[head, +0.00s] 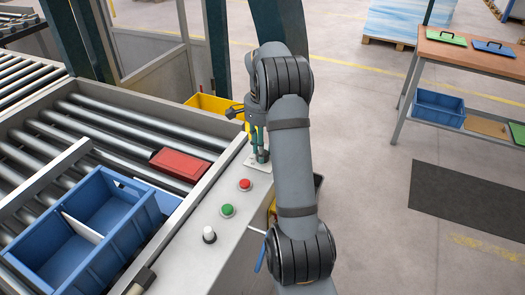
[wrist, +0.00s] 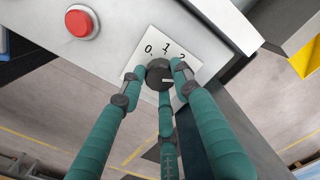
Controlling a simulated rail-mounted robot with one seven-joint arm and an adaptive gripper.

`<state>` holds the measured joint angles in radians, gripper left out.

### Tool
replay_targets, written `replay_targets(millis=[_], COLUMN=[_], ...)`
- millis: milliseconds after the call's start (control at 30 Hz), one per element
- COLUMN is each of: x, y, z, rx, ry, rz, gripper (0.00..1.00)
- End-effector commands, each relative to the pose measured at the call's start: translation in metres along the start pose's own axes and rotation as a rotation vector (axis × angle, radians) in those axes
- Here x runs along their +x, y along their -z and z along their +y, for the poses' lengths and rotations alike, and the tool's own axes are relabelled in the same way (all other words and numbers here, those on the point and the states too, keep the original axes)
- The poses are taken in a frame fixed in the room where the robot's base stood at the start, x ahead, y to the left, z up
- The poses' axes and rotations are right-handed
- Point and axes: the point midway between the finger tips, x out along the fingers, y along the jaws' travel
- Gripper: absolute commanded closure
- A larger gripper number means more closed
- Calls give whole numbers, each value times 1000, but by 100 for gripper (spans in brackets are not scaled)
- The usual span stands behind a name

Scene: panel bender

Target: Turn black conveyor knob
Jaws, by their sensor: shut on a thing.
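The black conveyor knob (wrist: 156,73) sits on a white plate (wrist: 150,44) marked 0, 1 and 2, on a light grey panel. A short white mark shows on the knob's face; I cannot tell for sure which number it points to. My gripper (wrist: 160,68) has green fingers with dark joints. It is shut on the knob, with fingertips on the knob's left, right and near sides. In the head view my gripper (head: 259,143) points down at the plate (head: 252,164), and the fingers mostly hide the knob.
A red button (head: 245,185), a green button (head: 227,210) and a white-topped control (head: 209,234) line the same panel. Left of it, a roller conveyor (head: 122,136) carries a red box (head: 181,165) and a blue bin (head: 150,207). A yellow bin (head: 205,102) stands behind.

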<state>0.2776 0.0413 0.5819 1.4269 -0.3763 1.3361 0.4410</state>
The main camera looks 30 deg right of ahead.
Motion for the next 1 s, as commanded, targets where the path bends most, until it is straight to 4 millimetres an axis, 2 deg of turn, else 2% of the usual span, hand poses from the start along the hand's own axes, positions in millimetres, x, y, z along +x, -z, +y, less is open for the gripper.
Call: replay_targets(millis=[633,667,1000], x=[1,1,0], y=[-2,-2,-1], z=[0,0,0], rx=[54,54,51], ry=[-2,-2,-1], rz=[-5,-5,-2], gripper=[95,68,50])
